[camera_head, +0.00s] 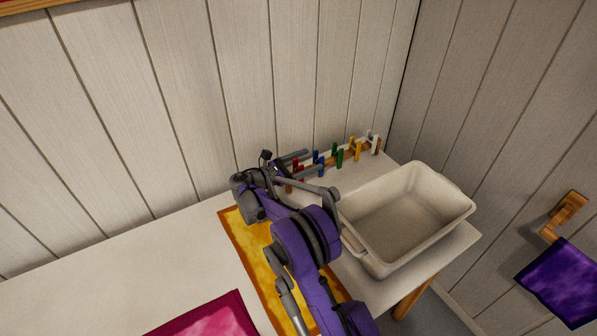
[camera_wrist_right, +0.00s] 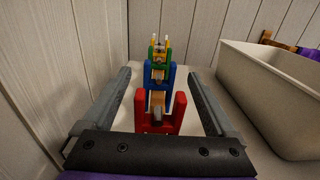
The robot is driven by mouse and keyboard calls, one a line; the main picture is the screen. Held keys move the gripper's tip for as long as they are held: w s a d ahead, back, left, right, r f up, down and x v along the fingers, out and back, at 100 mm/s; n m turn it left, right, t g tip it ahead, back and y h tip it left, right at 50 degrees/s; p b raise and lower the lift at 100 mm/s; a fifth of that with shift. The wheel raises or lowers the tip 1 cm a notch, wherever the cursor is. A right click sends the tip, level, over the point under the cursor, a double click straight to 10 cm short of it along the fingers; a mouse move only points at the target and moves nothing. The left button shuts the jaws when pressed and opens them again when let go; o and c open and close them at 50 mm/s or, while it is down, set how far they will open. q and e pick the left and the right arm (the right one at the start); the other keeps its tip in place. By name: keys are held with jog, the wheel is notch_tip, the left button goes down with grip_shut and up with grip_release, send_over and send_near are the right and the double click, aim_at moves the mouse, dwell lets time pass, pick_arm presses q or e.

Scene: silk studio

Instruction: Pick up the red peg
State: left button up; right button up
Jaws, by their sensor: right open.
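The red peg (camera_head: 297,166) is the nearest in a row of coloured pegs on a wooden strip at the back of the table. In the right wrist view the red peg (camera_wrist_right: 160,118) stands between the two fingers, with its two prongs up. My right gripper (camera_head: 307,164) is open, its fingers on either side of the red peg and pointing along the row. In the right wrist view the gripper (camera_wrist_right: 165,95) shows a gap on both sides of the peg. My left gripper is not in view.
Blue (camera_head: 318,163), green (camera_head: 338,155), yellow (camera_head: 355,148) and white (camera_head: 376,144) pegs follow along the strip. A cream basin (camera_head: 447,229) stands right of my arm. A yellow cloth (camera_head: 239,233) lies beneath my arm. The wall is close behind the row.

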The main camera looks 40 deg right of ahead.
jog(key=shift+a, duration=0.1)
jog(key=c, duration=1.4)
